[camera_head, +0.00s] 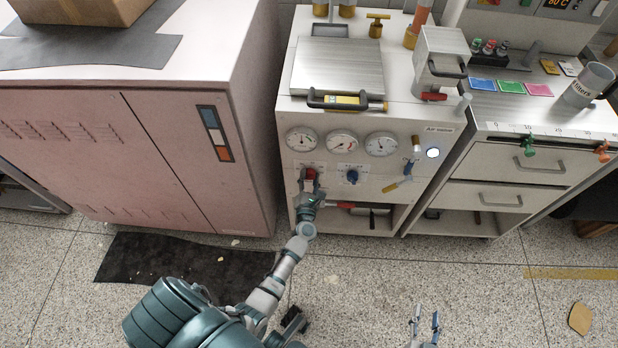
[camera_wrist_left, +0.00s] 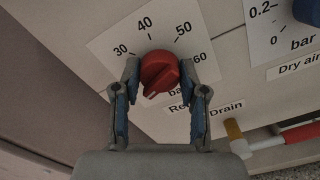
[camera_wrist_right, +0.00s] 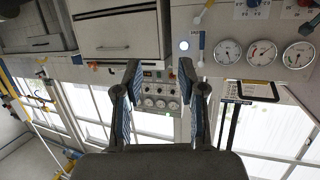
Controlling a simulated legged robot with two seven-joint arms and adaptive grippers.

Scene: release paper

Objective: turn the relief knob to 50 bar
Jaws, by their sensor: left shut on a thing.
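The red relief knob (camera_wrist_left: 160,72) sits on a white dial plate marked 30, 40, 50 and 60 bar in the left wrist view. Its white mark shows on the lower side, pointing down and slightly left, away from the 50 at the upper right. My left gripper (camera_wrist_left: 160,68) is shut on the knob, one finger on each side. In the head view the left gripper (camera_head: 309,180) reaches the knob (camera_head: 311,173) on the cabinet front, partly covering it. My right gripper (camera_head: 425,322) is open and empty, low in the head view; its spread fingers show in the right wrist view (camera_wrist_right: 160,78).
A blue dry-air knob (camera_head: 352,176) is right of the red knob. Three round gauges (camera_head: 342,143) sit above. A red-handled tool (camera_wrist_left: 300,134) is near the Relief/Drain label. A pink cabinet (camera_head: 180,150) stands left; drawers (camera_head: 500,196) stand right.

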